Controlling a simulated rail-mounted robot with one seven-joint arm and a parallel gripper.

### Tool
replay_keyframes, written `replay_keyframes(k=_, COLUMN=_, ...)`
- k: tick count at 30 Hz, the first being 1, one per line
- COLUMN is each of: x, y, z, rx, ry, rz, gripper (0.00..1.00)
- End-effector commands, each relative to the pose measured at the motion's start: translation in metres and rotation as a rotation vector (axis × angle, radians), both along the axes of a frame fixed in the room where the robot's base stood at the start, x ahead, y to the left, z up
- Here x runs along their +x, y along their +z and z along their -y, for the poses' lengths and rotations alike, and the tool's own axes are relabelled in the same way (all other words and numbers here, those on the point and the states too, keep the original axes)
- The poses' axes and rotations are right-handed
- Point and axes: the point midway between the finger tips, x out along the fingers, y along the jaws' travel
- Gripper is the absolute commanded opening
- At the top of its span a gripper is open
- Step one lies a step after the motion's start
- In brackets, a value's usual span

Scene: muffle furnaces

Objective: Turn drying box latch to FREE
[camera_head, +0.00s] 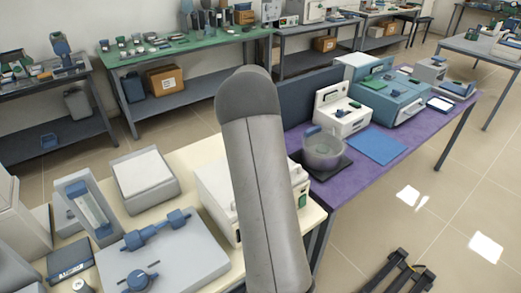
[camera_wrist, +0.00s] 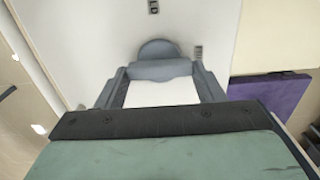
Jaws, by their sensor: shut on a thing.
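In the wrist view, my gripper (camera_wrist: 160,72) has its two grey-blue fingers on either side of the latch (camera_wrist: 158,48). The latch has a rounded grey-blue disc with a crossbar in front, and the fingers close on the bar's two ends. The latch sits on a pale panel (camera_wrist: 95,35), seemingly the drying box front. Dark letters ending in "LD" show above the latch, and a small unreadable mark is to its right. In the head view, my arm hides the gripper and the latch; a white box (camera_head: 213,190) shows partly behind the arm.
A cream bench holds a grey plate with blue fittings (camera_head: 165,262) and a white-topped box (camera_head: 145,172).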

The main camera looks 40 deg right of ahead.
Motion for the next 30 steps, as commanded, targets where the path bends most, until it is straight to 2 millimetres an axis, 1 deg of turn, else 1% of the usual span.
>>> replay_keyframes(k=4, x=0.001, y=0.002, z=0.001, rx=-0.002, ry=-0.003, rz=0.004, gripper=0.39)
replay_keyframes(k=5, x=0.001, y=0.002, z=0.001, rx=-0.002, ry=-0.003, rz=0.004, gripper=0.65)
replay_keyframes(k=6, x=0.001, y=0.002, z=0.001, rx=-0.002, ry=-0.002, rz=0.004, gripper=0.76)
replay_keyframes(k=7, x=0.001, y=0.002, z=0.001, rx=-0.002, ry=-0.002, rz=0.004, gripper=0.84)
replay_keyframes(k=16, x=0.000, y=0.001, z=0.000, rx=-0.001, ry=-0.001, rz=0.002, gripper=0.84)
replay_keyframes(k=20, x=0.001, y=0.011, z=0.001, rx=-0.002, ry=0.000, rz=0.004, gripper=0.84)
replay_keyframes(k=23, x=0.001, y=0.028, z=0.001, rx=-0.003, ry=-0.001, rz=0.005, gripper=0.84)
replay_keyframes(k=30, x=0.001, y=0.086, z=0.001, rx=-0.004, ry=0.000, rz=0.006, gripper=0.84)
